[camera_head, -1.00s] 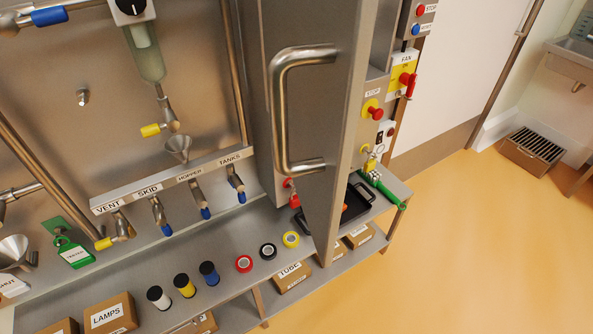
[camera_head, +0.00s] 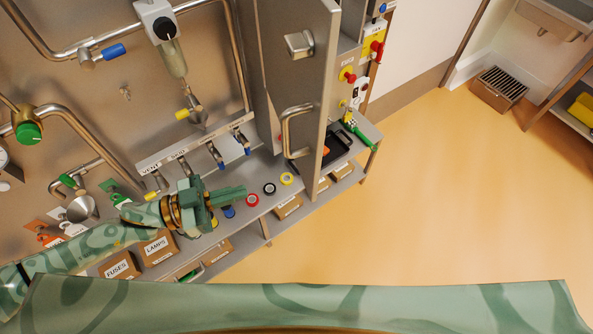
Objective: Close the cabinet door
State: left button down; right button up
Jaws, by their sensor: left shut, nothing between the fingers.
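The cabinet door (camera_head: 318,95) is a grey metal panel that stands open, seen nearly edge-on, jutting towards me. It carries a bent tube handle (camera_head: 286,132) on its left face and a block-like latch (camera_head: 299,42) above it. My left gripper (camera_head: 240,191) comes in from the left over the bench shelf. It is shut and empty, pointing right towards the door, lower than the handle and apart from it. It hides part of the row of spools on the shelf. My right gripper is not in view.
Rolls of tape (camera_head: 269,188) lie on the shelf between gripper and door. Labelled valves (camera_head: 213,153) and pipes line the panel on the left. A black tray (camera_head: 338,148) lies beyond the door. The floor (camera_head: 450,220) at right is clear.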

aim_at(310, 171)
pick_arm(q)
jog(key=p+x, duration=0.2)
jog(key=x, duration=1)
jog(key=shift+w+r, duration=0.1)
jog(key=shift+w, duration=0.1)
jog(key=shift+w+d+p, duration=0.15)
jog(key=shift+d+p, duration=0.15)
jog(key=shift+d, duration=0.3)
jog(key=shift+w+d, duration=0.1)
